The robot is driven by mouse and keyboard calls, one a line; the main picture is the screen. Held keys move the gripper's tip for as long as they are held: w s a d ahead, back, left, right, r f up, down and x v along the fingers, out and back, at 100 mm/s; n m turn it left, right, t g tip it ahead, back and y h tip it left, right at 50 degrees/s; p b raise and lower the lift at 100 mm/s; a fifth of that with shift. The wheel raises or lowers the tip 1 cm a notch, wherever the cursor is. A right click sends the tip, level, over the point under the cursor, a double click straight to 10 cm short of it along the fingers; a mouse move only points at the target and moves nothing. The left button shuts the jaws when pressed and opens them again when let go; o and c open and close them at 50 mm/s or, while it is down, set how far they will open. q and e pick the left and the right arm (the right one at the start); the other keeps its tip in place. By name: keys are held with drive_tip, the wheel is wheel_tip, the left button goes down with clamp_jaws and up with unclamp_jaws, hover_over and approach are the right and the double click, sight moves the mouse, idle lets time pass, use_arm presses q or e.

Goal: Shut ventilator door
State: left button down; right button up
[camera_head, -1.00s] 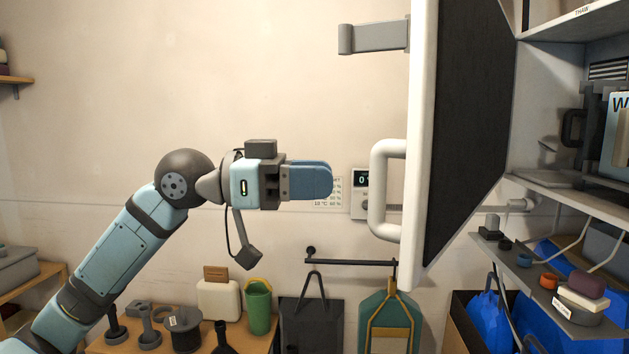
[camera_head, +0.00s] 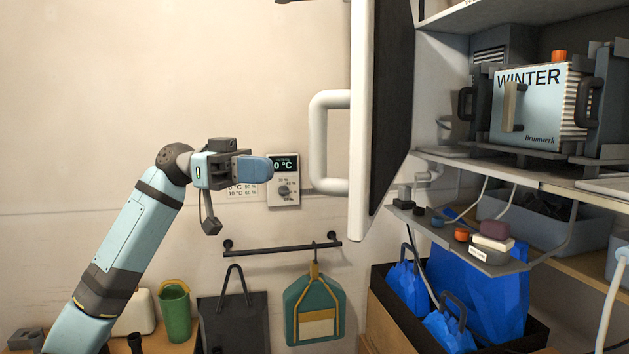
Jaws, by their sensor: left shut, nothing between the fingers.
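The ventilator door (camera_head: 361,120) stands open, seen nearly edge-on, with a white edge and a dark inner face. Its white loop handle (camera_head: 318,145) sticks out to the left. The opened unit (camera_head: 432,100) is to the right of the door and holds a light-blue box (camera_head: 535,105) marked WINTER. My left gripper (camera_head: 262,169) is shut and empty. It points right, left of the handle and apart from it in the picture. My right gripper is not in view.
Below are a rail (camera_head: 280,246) with a hanging green bag (camera_head: 315,305), a dark bag (camera_head: 234,315) and a green cup (camera_head: 175,310). A small shelf (camera_head: 480,255) with loose items juts out at right.

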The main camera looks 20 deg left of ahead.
use_arm(q)
drive_tip(key=d+p, duration=0.4)
drive_tip(key=d, duration=0.9)
drive_tip(key=shift+d, duration=0.3)
